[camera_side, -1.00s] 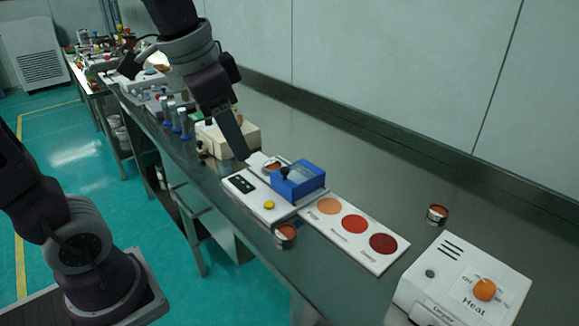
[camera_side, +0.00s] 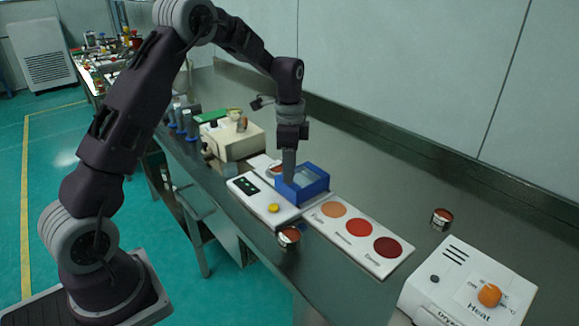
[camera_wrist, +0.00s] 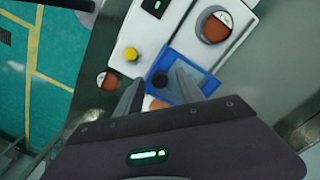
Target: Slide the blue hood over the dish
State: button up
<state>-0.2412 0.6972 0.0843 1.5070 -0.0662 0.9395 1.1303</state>
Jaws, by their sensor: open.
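My gripper (camera_wrist: 157,76) is open, pointing down at the hood. In the wrist view its fingers lie on either side of the knob; contact cannot be told. In the side view the gripper (camera_side: 289,178) hides the knob.
A yellow button (camera_side: 273,208) is on the machine's front. A small cup (camera_side: 289,236) stands near the bench edge, another (camera_side: 441,218) at the right. A colour card (camera_side: 359,228) and a heater box (camera_side: 468,285) lie rightward.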

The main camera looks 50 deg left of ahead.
grip_shut()
dwell(1.4)
